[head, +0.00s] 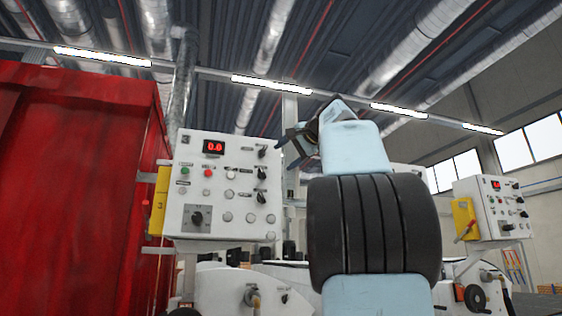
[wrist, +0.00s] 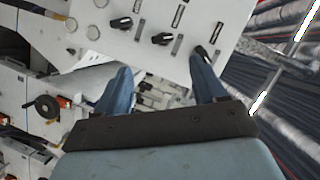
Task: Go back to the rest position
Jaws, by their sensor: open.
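My gripper (wrist: 160,85) is open in the wrist view, with its two blue fingers apart and nothing between them. Beyond the fingertips is the white control panel (wrist: 175,20) with dark knobs and round buttons, seen at a tilt. The head view shows the same kind of panel (head: 225,185), with a red 0.0 display, to the left of my raised arm. In the head view my gripper (head: 290,148) is at the panel's right edge, partly hidden behind my wrist. Any gap between the fingers and the panel is hard to judge.
A large red wall or cabinet (head: 75,190) fills the left. A second control panel (head: 492,208) with a yellow box stands at the right. White machine parts (head: 235,290) with a handwheel (head: 475,298) lie low. The space above my arm is open up to the ceiling ducts.

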